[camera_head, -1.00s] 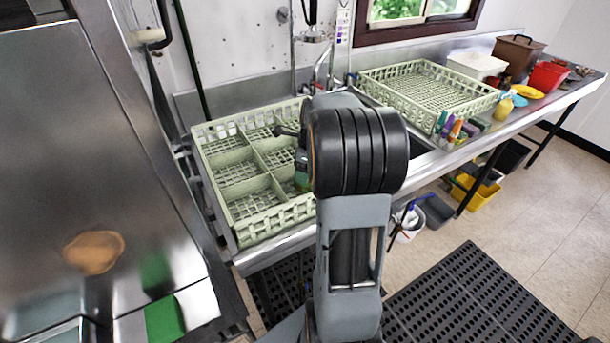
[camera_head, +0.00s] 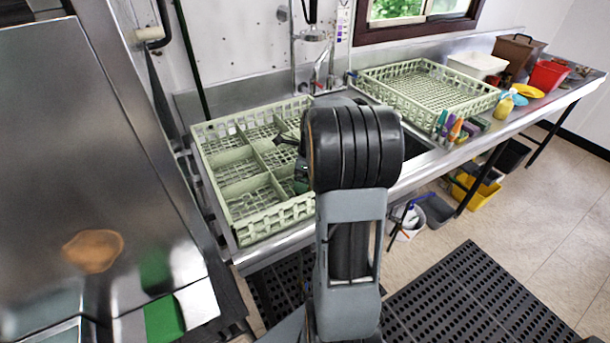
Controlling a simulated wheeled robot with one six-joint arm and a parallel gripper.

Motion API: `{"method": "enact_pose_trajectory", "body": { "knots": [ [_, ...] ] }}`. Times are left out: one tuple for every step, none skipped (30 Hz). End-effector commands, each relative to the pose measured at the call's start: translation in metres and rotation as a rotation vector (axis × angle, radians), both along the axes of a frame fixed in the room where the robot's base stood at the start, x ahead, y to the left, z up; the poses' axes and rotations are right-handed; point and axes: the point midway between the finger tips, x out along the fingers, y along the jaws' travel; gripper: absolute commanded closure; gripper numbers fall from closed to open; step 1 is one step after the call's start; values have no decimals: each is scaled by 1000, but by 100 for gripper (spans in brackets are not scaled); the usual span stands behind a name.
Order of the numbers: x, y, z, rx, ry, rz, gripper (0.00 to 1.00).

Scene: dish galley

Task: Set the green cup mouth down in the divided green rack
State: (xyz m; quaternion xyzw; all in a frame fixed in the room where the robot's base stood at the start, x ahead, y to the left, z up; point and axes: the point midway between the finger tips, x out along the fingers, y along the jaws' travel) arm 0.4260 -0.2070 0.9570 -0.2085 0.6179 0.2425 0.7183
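The divided green rack (camera_head: 274,219) is pale green and stands on the steel counter at left centre, its compartments open upward. My arm rises in front of its right side and hides part of it. A small dark piece of my gripper (camera_head: 288,140) shows left of the arm, over the rack; the fingers are mostly hidden, so I cannot tell whether they are open or shut. A small green patch, perhaps the green cup (camera_head: 301,184), shows at the arm's left edge over the right-hand compartments. Its mouth and whether it is held are hidden.
A second pale green rack (camera_head: 430,88), undivided, stands at the right beyond the faucet (camera_head: 321,72). Bottles (camera_head: 455,130), a yellow plate (camera_head: 527,91) and a red container (camera_head: 547,76) are farther right. A large steel machine (camera_head: 90,140) bounds the left.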

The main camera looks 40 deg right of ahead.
Motion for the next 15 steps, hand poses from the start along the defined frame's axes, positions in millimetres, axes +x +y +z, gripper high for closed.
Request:
{"method": "enact_pose_trajectory", "body": {
  "knots": [
    [0,0,0,0,0,0,4],
    [0,0,0,0,0,0,4],
    [0,0,1,0,0,0,4],
    [0,0,2,-1,-1,0,4],
    [0,0,4,-1,-1,0,4],
    [0,0,7,-1,-2,0,4],
    [0,-1,9,-1,-2,0,4],
    [-1,-1,13,-1,-2,0,4],
    [-1,-2,19,-3,-3,-1,4],
    [-2,-2,24,-2,-3,0,4],
    [-2,-3,30,-3,-5,-1,4],
    [-4,-3,38,-3,-4,-1,4],
    [-4,-4,44,-3,-4,-1,4],
    [-5,-5,50,-3,-4,-1,4],
    [-6,-6,58,-3,-4,-1,4]
  ]
}}
